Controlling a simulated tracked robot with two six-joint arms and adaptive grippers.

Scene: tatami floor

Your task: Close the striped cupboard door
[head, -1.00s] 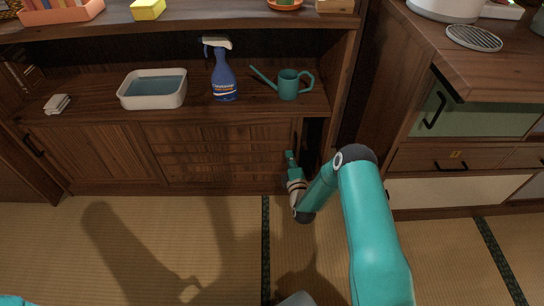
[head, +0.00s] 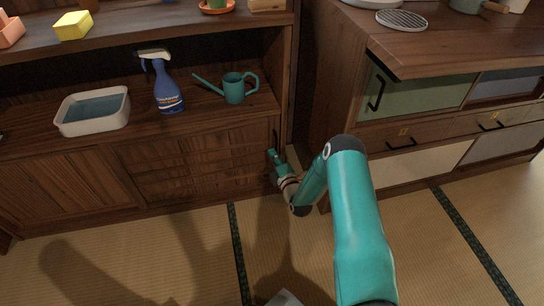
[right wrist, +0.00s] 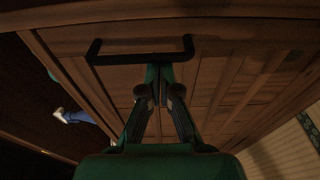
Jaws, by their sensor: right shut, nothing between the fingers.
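The striped cupboard door (head: 190,165) is the dark wooden, slatted panel at the lower right of the left cabinet in the head view. Its right edge, by a black handle, looks level or nearly level with the frame; I cannot tell whether a small gap remains. My right gripper (head: 272,153) is shut and empty, with its tip at the door's right edge, just below the handle. In the right wrist view the shut fingers (right wrist: 159,72) point at the brown slatted door (right wrist: 215,85), near the black bar handle (right wrist: 140,58). Contact is unclear. My left gripper is out of view.
Above the door, a shelf holds a white basin (head: 94,112), a blue spray bottle (head: 167,95) and a teal watering can (head: 234,90). A second cabinet with a green door (head: 415,90) stands to the right. The tatami floor (head: 180,240) in front is clear.

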